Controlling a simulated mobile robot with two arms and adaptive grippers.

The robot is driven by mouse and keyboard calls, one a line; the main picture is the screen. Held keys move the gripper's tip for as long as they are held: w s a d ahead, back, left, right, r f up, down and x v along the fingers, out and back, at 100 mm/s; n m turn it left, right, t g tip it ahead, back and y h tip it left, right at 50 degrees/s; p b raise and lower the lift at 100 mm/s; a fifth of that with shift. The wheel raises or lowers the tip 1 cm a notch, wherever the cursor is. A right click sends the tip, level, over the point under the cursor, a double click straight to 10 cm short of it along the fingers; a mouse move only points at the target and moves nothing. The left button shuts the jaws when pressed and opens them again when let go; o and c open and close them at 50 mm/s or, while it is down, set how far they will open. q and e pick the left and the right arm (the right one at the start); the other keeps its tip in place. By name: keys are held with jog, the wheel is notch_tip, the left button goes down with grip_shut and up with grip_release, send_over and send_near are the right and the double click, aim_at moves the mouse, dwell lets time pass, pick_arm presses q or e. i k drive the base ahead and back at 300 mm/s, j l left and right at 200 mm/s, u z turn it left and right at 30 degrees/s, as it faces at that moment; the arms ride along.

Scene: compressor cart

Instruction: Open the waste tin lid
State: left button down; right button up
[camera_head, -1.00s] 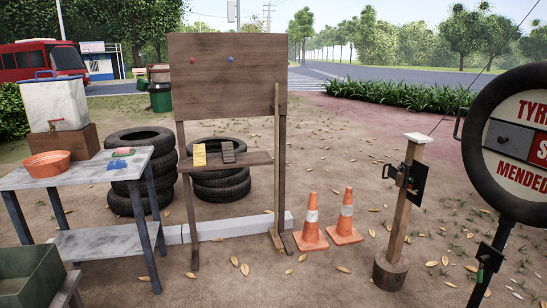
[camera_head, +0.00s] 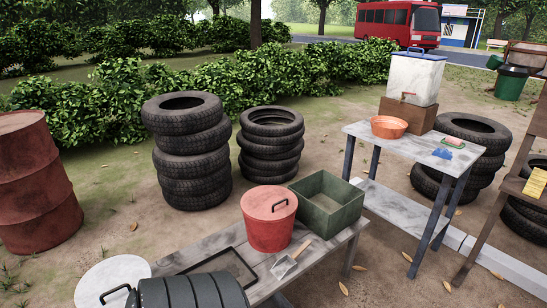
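The waste tin appears to be the red round tin (camera_head: 270,237) on the grey workbench (camera_head: 220,242), in the lower middle of the head view. Neither of my grippers is in view.
A dark ribbed cylinder (camera_head: 195,290) is nearest. A rusty drum (camera_head: 35,190) and tyre stacks (camera_head: 188,150) stand around.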

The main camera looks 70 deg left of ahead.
aim_at(108, 283)
jog(key=u, duration=3.35)
